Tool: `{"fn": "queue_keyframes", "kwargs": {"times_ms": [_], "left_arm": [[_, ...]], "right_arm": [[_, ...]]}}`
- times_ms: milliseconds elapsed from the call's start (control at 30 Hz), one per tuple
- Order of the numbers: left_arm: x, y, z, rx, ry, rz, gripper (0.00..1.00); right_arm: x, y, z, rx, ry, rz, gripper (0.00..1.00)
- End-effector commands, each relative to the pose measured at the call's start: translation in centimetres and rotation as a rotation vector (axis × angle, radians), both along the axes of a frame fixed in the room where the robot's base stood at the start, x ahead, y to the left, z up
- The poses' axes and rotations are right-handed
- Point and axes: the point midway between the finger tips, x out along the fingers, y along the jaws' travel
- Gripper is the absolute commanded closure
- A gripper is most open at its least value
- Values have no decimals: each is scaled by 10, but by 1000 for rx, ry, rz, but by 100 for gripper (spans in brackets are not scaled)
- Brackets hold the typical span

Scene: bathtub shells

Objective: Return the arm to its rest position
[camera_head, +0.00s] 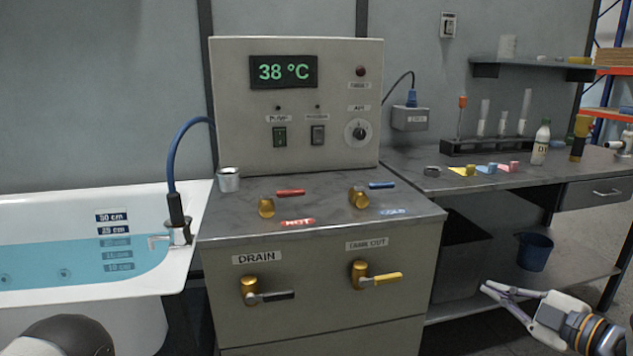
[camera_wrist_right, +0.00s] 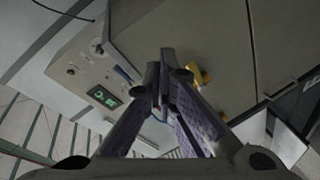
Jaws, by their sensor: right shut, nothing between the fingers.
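My right gripper (camera_head: 487,287) is at the lower right of the head view, in front of the lower part of the side bench. Its purple-grey fingers come together at the tips, and nothing is between them. In the right wrist view the shut fingers (camera_wrist_right: 164,80) point towards the grey control cabinet, with its green display (camera_wrist_right: 104,97) at the left and a yellow part (camera_wrist_right: 200,75) beyond the fingertips. The gripper appears apart from the cabinet. My left gripper is outside the head view.
The control cabinet (camera_head: 225,320) has a drain valve (camera_head: 249,290) and a yellow-handled valve (camera_head: 360,274) on its front. A bathtub (camera_head: 180,270) with blue water stands left. The side bench (camera_head: 400,165) carries a test-tube rack (camera_head: 490,147) and bottle (camera_head: 541,143); a blue bucket (camera_head: 535,251) sits below.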

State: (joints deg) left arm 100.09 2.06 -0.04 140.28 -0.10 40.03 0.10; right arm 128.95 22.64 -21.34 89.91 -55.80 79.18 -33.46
Motion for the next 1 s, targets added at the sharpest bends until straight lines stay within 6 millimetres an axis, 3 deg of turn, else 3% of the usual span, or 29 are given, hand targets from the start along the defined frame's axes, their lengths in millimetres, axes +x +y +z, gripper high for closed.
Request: {"fn": "queue_keyframes", "kwargs": {"times_ms": [100,167,267,300,433,500,600,700,767,1000], "left_arm": [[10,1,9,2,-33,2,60],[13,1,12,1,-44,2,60],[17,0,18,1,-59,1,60],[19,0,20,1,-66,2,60],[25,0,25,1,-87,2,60],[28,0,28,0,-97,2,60],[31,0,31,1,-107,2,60],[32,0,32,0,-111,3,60],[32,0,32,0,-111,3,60],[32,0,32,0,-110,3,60]], "right_arm": [[-45,29,-83,192,332,-206,100],[-82,44,-124,271,508,-320,100],[-160,68,-181,367,797,-517,100],[-195,77,-198,392,907,-597,100],[-317,104,-228,420,1237,-855,100],[-378,114,-229,407,1382,-987,100],[-445,123,-220,372,1531,-1140,100],[-485,127,-209,339,1614,-1234,100],[-497,128,-206,328,1637,-1265,100],[-501,128,-205,324,1646,-1278,100]]}}
